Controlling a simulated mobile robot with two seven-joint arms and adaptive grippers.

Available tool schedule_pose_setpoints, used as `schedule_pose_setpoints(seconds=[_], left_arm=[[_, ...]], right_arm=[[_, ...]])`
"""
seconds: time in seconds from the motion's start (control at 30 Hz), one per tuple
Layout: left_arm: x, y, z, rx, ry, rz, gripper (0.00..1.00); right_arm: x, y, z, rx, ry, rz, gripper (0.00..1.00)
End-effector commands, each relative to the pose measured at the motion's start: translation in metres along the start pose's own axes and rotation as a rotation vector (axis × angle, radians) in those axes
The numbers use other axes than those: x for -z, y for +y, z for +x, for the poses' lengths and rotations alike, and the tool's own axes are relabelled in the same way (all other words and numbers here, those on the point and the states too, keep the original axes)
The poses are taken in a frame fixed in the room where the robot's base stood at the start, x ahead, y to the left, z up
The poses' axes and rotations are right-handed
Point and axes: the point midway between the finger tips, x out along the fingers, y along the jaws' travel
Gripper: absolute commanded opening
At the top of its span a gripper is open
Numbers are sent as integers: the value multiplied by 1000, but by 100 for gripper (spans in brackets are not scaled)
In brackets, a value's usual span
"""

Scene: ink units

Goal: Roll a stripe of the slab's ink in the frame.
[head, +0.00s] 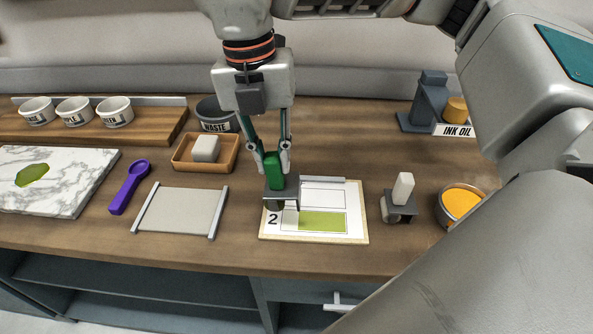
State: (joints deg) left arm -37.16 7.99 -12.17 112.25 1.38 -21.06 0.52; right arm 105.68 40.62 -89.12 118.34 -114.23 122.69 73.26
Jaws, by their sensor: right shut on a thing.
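My right gripper (271,166) comes down from the top and is shut on the green handle of a roller (282,190). The roller's grey head is over the left part of a white card (350,232) on a thin board. I cannot tell whether the roller touches the card. The card bears a "2" and outlined frames. A green stripe (322,221) fills much of the lower frame; the upper frame looks white where visible. The roller hides the card's upper left. A marble slab (75,185) at left carries a green ink patch (32,175). My left gripper is out of view.
Left of the card are a grey plate with rails (180,210), a purple scoop (129,187) and a wooden tray (205,168) with a pale block. A white-handled roller (401,198) and an orange ink tin (461,205) stand at right. Cups and an ink oil stand (433,100) are behind.

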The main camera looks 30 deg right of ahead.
Motion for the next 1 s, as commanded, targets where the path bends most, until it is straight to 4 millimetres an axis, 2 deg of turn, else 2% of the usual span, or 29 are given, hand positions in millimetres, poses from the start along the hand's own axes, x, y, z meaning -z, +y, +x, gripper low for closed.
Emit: schedule_pose_setpoints(seconds=[0.27,0.8,1.0], left_arm=[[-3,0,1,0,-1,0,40],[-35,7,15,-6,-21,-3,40],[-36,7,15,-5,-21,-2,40]], right_arm=[[0,0,3,0,0,0,0],[-1,5,45,7,2,0,0],[-1,5,47,7,0,0,0]])
